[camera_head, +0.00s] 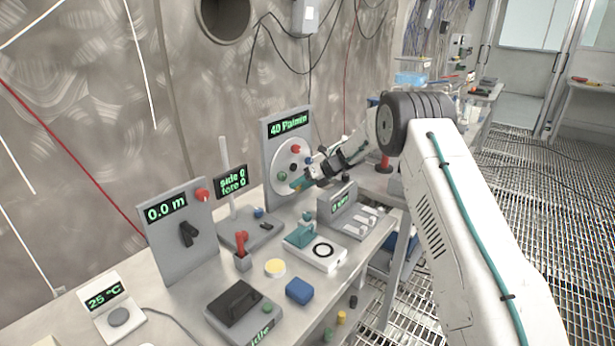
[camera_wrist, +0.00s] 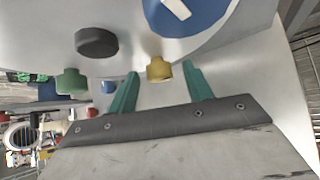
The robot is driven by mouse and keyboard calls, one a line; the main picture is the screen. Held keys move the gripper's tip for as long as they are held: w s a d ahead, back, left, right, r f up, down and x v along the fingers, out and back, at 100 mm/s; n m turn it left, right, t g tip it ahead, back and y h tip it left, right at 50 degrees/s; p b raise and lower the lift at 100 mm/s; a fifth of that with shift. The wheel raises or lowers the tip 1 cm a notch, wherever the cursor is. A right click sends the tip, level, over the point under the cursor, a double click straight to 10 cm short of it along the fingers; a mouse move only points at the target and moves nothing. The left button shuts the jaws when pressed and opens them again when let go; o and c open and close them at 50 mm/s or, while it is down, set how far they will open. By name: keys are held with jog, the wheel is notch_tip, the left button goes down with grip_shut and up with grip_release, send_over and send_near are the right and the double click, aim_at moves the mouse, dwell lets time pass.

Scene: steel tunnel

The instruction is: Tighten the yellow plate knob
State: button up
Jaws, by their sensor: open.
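The yellow knob (camera_wrist: 159,71) sits on the pale round plate (camera_wrist: 60,22) and shows in the wrist view between the two teal fingers of my gripper (camera_wrist: 160,68). The fingers stand apart on either side of it, with a visible gap on each side. In the head view my gripper (camera_head: 302,182) is at the lower right of the white round plate (camera_head: 285,158) on the upright panel marked 40. The yellow knob cannot be made out there, near my gripper.
A black knob (camera_wrist: 97,42), a green knob (camera_wrist: 71,81) and a blue disc (camera_wrist: 185,14) with a white mark are close by. A teal-handled device (camera_head: 315,250) and blue block (camera_head: 299,291) occupy the bench.

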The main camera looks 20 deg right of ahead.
jog(key=h, duration=0.1)
jog(key=n+t+h, duration=0.1)
jog(key=n+h, duration=0.1)
jog(key=shift+s+a+r+t, duration=0.2)
jog(key=shift+s+a+t, duration=0.05)
jog(key=shift+a+t, duration=0.15)
jog(key=s+d+r+m+t+h, duration=0.1)
jog(key=s+d+r+m+h, duration=0.1)
jog(key=r+m, duration=0.4)
jog(key=s+d+r+m+t+h, duration=0.2)
jog(key=s+d+r+m, duration=0.3)
jog(key=r, duration=0.8)
jog(key=s+d+r+m+t+h, duration=0.2)
jog(key=s+d+r+m+h, duration=0.2)
jog(key=s+r+m, duration=0.3)
jog(key=shift+s+r+m, duration=0.15)
jog(key=shift+r+m, duration=0.45)
jog(key=shift+r, duration=0.55)
jog(key=shift+d, duration=0.1)
